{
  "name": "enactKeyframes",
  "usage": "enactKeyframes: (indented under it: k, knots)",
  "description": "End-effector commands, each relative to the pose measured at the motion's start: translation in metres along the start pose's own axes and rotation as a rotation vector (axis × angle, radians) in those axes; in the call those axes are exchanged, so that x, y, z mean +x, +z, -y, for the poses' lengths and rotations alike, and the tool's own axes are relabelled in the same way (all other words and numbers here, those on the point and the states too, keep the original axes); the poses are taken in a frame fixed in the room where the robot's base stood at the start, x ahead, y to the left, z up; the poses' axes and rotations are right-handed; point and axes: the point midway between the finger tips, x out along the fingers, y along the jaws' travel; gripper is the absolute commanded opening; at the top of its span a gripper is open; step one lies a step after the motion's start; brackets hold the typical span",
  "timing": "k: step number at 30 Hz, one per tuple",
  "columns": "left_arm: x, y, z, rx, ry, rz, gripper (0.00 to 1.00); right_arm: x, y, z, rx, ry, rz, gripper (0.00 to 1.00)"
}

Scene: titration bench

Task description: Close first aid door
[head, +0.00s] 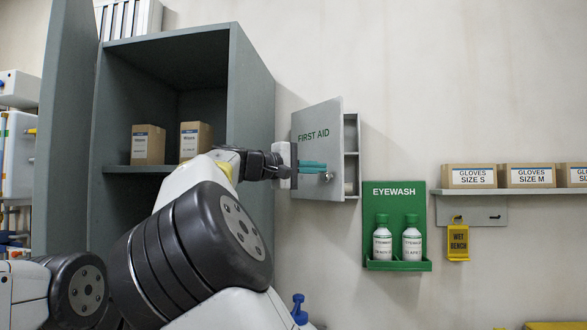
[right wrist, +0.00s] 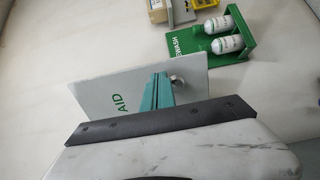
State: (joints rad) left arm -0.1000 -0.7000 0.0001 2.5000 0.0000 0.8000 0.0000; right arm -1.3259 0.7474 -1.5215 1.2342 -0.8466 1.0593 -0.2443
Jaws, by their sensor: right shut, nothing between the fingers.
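The grey first aid cabinet (head: 351,150) hangs on the wall, and its door (head: 316,116), lettered FIRST AID, stands partly open. A round metal knob (head: 327,177) sits near the door's lower right edge. My right gripper (head: 325,168) is shut and empty, its teal fingers in front of the door close to the knob. In the right wrist view the fingers (right wrist: 162,86) lie over the door (right wrist: 125,95), with the knob (right wrist: 177,79) just beside their tips. I cannot tell whether they touch. Most of the cabinet's inside is hidden by the door. My left gripper is not in view.
A tall open grey cupboard (head: 252,110) with two cardboard boxes (head: 148,144) stands left of the first aid cabinet. A green eyewash holder (head: 396,200) with two bottles hangs to the right. A shelf (head: 500,191) of glove boxes is further right.

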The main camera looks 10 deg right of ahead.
Motion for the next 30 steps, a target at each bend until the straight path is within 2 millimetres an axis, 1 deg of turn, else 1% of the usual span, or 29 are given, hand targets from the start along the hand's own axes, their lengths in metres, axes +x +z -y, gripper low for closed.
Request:
enactKeyframes:
  k: [1,3,6,9,13,24,26,30]
  knots:
    - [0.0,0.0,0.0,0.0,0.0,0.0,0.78,0.011,0.001,0.0,0.0,-0.001,0.004,0.0]
    - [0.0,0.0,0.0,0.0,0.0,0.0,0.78,0.022,0.001,0.0,0.001,-0.001,0.002,0.0]
    - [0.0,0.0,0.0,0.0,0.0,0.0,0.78,0.034,0.0,0.0,0.001,-0.002,0.001,0.0]
    - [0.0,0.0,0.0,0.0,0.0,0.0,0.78,0.042,0.0,0.001,0.0,-0.002,0.001,0.0]
    - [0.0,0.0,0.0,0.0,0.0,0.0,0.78,0.046,0.0,0.0,0.0,-0.002,-0.001,0.0]
    - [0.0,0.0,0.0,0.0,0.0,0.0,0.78,0.048,0.0,0.0,0.001,-0.002,-0.003,0.0]
    - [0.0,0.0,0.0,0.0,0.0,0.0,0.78,0.051,0.0,0.001,0.001,-0.002,-0.007,0.0]
    - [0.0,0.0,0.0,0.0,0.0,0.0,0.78,0.067,-0.001,0.0,0.001,-0.002,-0.03,0.0]
